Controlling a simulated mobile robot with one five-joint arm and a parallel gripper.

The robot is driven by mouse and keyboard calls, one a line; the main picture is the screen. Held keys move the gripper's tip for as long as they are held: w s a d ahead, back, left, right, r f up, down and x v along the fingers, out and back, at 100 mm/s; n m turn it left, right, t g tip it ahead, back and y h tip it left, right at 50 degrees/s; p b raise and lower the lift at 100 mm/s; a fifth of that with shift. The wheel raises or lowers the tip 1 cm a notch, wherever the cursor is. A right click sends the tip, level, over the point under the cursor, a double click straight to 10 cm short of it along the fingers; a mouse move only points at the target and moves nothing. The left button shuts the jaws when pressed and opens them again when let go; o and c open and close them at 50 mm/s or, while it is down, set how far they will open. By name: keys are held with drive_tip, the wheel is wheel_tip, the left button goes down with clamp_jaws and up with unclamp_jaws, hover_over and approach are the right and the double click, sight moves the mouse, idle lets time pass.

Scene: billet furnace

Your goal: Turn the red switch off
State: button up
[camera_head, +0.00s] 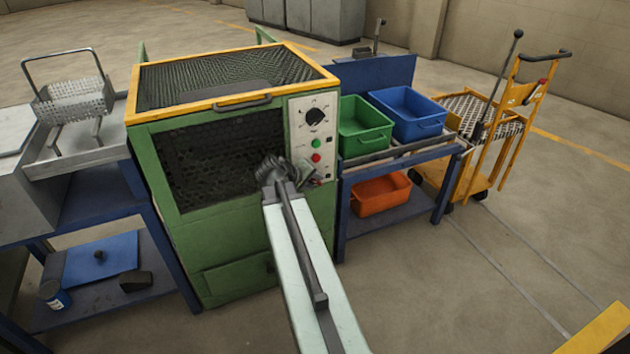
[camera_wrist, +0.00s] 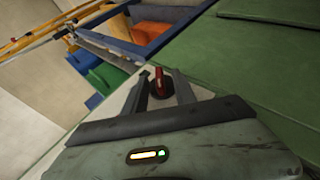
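The red switch (camera_wrist: 160,84) shows in the wrist view as a small red lever on a dark round base, on the pale control panel. My gripper (camera_wrist: 162,88) is open, with one finger on each side of the switch in that view. I cannot tell whether either finger touches it. In the head view my gripper (camera_head: 313,180) is at the lower part of the control panel (camera_head: 299,113), on the right of the green furnace (camera_head: 222,262).
Above my gripper on the panel are a black dial (camera_head: 315,116), a green button (camera_head: 316,143) and a red button (camera_head: 316,157). A blue bench (camera_head: 446,190) with green (camera_head: 364,144) and blue (camera_head: 418,127) bins stands close on the right. Open floor lies in front.

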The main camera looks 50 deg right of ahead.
drive_tip(key=p+v, duration=0.3)
drive_tip(key=v, duration=0.3)
drive_tip(key=shift+a+r+p, duration=0.2)
drive_tip(key=shift+r+p, duration=0.1)
drive_tip(key=w+a+n+t, duration=0.2)
drive_tip(key=w+a, duration=0.4)
drive_tip(key=a, duration=0.4)
drive_tip(key=s+a+f+g+y, duration=0.1)
drive_tip(key=a+f+y, duration=0.2)
drive_tip(key=a, duration=0.7)
drive_tip(key=s+a+f+g+y, duration=0.1)
drive_tip(key=a+f+y, duration=0.2)
drive_tip(key=a, duration=0.6)
drive_tip(key=s+a+f+g+y, duration=0.1)
drive_tip(key=a+f+y, duration=0.2)
drive_tip(key=a, duration=0.7)
wheel_tip(320, 180, up, 29)
drive_tip(key=y+p, duration=0.1)
drive_tip(key=p, duration=2.7)
drive_tip(key=shift+s+a+n+p, duration=0.3)
drive_tip(key=shift+s+a+p, duration=0.05)
drive_tip(key=shift+s, duration=0.15)
